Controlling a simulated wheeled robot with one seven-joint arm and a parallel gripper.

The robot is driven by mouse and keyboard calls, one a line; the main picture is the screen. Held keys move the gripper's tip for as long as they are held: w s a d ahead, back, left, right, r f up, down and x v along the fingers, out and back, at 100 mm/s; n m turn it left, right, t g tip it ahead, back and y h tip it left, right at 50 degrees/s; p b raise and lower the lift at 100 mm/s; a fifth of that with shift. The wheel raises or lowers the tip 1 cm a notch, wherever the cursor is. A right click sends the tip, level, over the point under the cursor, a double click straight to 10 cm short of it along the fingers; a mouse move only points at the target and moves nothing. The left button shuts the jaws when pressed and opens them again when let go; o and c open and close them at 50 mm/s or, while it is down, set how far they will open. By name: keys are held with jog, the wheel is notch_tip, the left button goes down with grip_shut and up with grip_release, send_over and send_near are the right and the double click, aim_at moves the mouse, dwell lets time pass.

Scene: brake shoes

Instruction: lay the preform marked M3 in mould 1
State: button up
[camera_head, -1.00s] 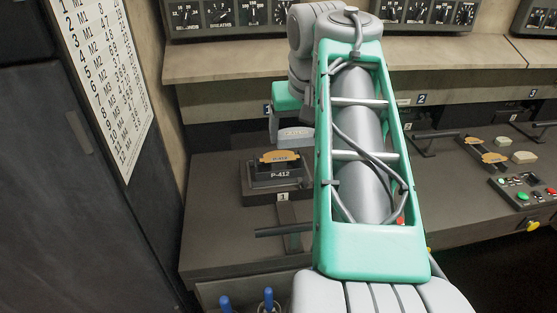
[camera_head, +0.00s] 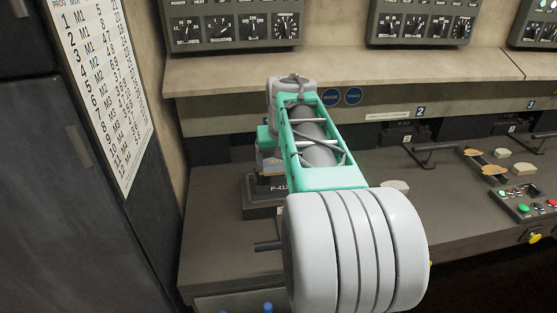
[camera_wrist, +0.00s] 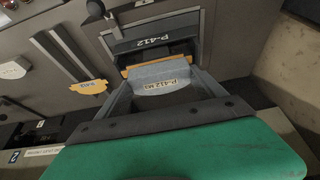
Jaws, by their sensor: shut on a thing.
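My gripper (camera_wrist: 168,97) is shut on a grey curved preform (camera_wrist: 155,87) whose label reads P-412 M3. In the wrist view the preform is directly in front of mould 1 (camera_wrist: 128,47), whose dark block is marked P-412. An orange backing plate (camera_wrist: 127,72) shows just behind the preform, at the mould; I cannot tell whether they touch. In the head view mould 1 (camera_head: 262,188) stands at the left of the bench, with my gripper over it. My arm hides most of the gripper and preform there.
More orange plates (camera_head: 493,170) and pale preforms lie on the right, by a button panel (camera_head: 530,200). A dark cabinet (camera_head: 70,200) borders the left.

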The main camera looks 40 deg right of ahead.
jog(key=shift+f, duration=0.2)
jog(key=o, duration=1.5)
jog(key=shift+r, duration=0.3)
jog(key=v, duration=1.1)
jog(key=shift+s+r, duration=0.1)
jog(key=shift+r, duration=0.3)
